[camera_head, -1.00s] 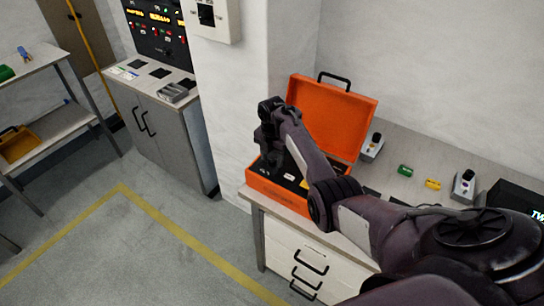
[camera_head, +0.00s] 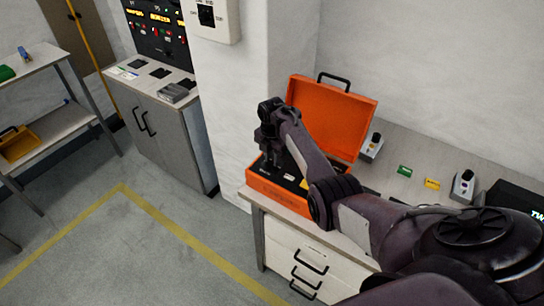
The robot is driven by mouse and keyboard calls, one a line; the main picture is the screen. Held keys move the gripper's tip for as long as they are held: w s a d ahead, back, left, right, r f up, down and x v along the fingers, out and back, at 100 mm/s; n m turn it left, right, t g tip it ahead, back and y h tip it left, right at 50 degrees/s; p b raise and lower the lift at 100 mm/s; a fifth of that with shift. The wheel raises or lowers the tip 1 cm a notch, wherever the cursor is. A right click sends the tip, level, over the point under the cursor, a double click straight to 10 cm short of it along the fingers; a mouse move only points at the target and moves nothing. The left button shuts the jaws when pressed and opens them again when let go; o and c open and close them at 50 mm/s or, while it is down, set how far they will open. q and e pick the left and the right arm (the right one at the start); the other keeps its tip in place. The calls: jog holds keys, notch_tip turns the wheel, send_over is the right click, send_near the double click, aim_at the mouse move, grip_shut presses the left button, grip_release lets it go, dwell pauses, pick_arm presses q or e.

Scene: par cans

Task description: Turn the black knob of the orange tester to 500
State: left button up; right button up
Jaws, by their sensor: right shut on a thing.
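The orange tester (camera_head: 330,118) is an open case on the bench, its lid raised at the back and its black panel (camera_head: 292,178) facing up. My right arm reaches over the panel from the right. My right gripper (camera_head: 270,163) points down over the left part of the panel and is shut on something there. The black knob and its scale are hidden behind the gripper and wrist, so I cannot read the setting. My left gripper is not in view.
The bench (camera_head: 405,160) carries a green block (camera_head: 404,171), a yellow block (camera_head: 432,184) and grey devices (camera_head: 463,187) to the right. A white wall pillar (camera_head: 235,110) stands left of the case. A control cabinet (camera_head: 165,125) and a shelf (camera_head: 60,125) stand farther left. The floor between is clear.

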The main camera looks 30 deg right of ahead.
jog(key=m+p, duration=0.1)
jog(key=m, duration=0.3)
jog(key=shift+r+p, duration=0.15)
jog(key=shift+p, duration=0.2)
jog(key=m+p, duration=0.1)
jog(key=m, duration=0.3)
jog(key=shift+m, duration=0.3)
jog(key=m+p, duration=0.1)
jog(key=m, duration=0.3)
jog(key=shift+m, duration=0.3)
jog(key=m, duration=0.4)
jog(key=shift+p, duration=0.35)
jog(key=m, duration=0.9)
jog(key=shift+m, duration=0.3)
jog(key=m, duration=0.4)
jog(key=shift+m+b, duration=0.45)
jog(key=shift+m, duration=1.75)
